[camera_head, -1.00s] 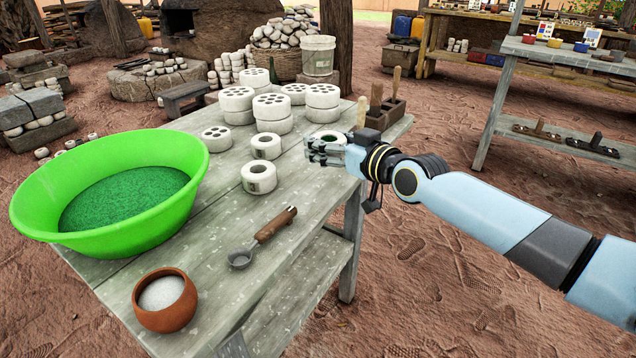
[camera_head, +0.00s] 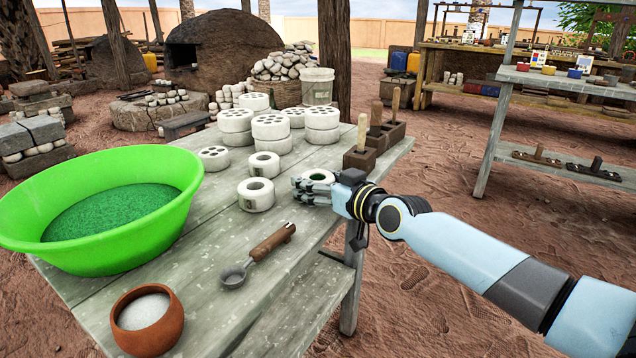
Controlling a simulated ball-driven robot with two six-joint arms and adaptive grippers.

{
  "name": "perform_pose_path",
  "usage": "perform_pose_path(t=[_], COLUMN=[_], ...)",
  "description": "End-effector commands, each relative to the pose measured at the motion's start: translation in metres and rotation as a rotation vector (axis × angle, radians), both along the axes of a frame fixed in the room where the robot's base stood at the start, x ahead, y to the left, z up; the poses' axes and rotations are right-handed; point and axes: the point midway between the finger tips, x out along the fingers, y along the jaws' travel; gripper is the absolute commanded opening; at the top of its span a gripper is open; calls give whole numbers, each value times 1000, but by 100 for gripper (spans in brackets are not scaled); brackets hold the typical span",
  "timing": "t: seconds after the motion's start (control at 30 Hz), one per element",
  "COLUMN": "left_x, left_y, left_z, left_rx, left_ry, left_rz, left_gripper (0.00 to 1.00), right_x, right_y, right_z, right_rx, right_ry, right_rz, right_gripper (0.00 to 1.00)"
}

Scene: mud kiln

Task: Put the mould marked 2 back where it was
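My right gripper (camera_head: 312,189) has its fingers closed around a white ring-shaped mould (camera_head: 318,176) near the right edge of the table. The mould's middle shows green. The fingers cover its side, so I cannot read a number on it, and I cannot tell if it touches the table. Two similar single-hole moulds stand to its left: a near one (camera_head: 256,196) with a dark mark on its side, and one behind it (camera_head: 264,166). Neither number is readable. My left gripper is not in view.
On the grey wooden table (camera_head: 222,209) stand a green basin (camera_head: 120,252), a clay bowl (camera_head: 147,335), a ladle (camera_head: 260,254) and several multi-hole moulds (camera_head: 272,132). A dark wooden block with handled tools (camera_head: 375,140) stands behind my gripper.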

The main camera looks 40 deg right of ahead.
Motion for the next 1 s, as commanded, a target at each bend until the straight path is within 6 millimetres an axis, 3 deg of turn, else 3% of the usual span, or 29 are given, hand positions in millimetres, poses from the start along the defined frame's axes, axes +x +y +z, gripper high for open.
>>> perform_pose_path(t=[0.13, 0.47, 1.0], left_x=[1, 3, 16], left_y=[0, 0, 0], left_z=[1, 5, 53], left_rx=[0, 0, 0], left_ry=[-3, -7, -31], left_rz=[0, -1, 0], left_gripper=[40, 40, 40], right_x=[0, 0, -104], right_y=[0, 0, -4], right_z=[1, 6, 23], right_rx=[0, 0, -2], right_ry=[0, -1, 0], right_rz=[0, 0, 1], right_gripper=[90, 90, 90])
